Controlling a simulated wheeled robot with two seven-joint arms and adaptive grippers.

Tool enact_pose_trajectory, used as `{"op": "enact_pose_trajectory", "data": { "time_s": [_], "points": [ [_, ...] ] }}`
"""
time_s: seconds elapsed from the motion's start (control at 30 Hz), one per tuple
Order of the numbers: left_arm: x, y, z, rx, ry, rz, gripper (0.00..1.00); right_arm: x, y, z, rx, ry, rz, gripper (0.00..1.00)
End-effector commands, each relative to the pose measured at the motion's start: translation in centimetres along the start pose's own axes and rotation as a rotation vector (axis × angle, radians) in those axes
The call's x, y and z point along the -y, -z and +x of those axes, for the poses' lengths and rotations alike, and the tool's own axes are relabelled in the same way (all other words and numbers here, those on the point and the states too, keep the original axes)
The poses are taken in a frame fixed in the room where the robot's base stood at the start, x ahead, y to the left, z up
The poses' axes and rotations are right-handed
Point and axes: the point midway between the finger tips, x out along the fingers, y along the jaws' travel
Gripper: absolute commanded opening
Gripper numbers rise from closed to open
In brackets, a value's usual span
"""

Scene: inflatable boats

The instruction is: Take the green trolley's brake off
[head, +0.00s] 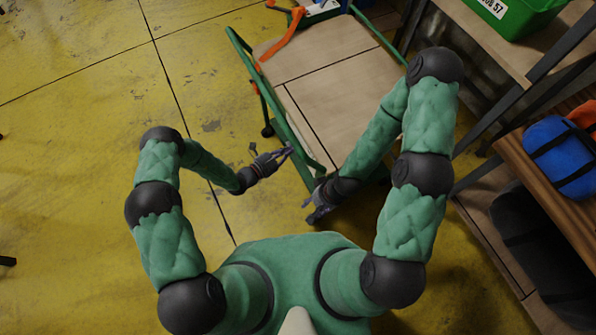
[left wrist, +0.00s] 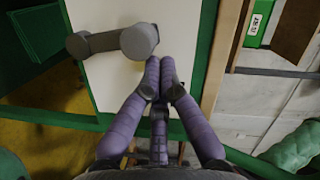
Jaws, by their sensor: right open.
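The green trolley (head: 290,140) has a green tube frame and a pale wooden deck (head: 330,80). My left gripper (head: 286,152) is at its left frame tube, near the close end. A small dark grey lever-like part (head: 253,148) shows just left of that gripper. In the left wrist view a grey bar with a rounded end (left wrist: 112,40) lies just beyond the purple fingertips (left wrist: 160,65), apart from or touching them, I cannot tell. The left fingertips lie close together. My right gripper (head: 308,203) is open near the trolley's close corner, partly hidden by its wrist.
Orange straps (head: 285,36) lie at the trolley's far end. A shelf with a green crate (head: 515,17) and a blue rolled bundle (head: 562,157) stands close on the right.

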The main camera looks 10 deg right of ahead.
Motion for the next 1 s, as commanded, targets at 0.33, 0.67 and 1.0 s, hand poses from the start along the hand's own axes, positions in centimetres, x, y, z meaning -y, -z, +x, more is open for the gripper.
{"op": "enact_pose_trajectory", "data": {
  "time_s": [0.33,0.67,1.0],
  "points": [
    [1.2,-2.7,0.7,0.001,-0.057,-0.229,0.00,-0.4,0.0,1.0,0.000,0.000,0.000,0.49],
    [1.7,-4.2,1.0,0.000,-0.057,-0.229,0.00,-0.6,0.1,1.8,0.000,0.000,0.000,0.49],
    [1.8,-4.5,1.1,-0.001,-0.057,-0.229,0.00,-0.7,0.1,1.9,0.000,0.000,0.000,0.49]
  ]
}}
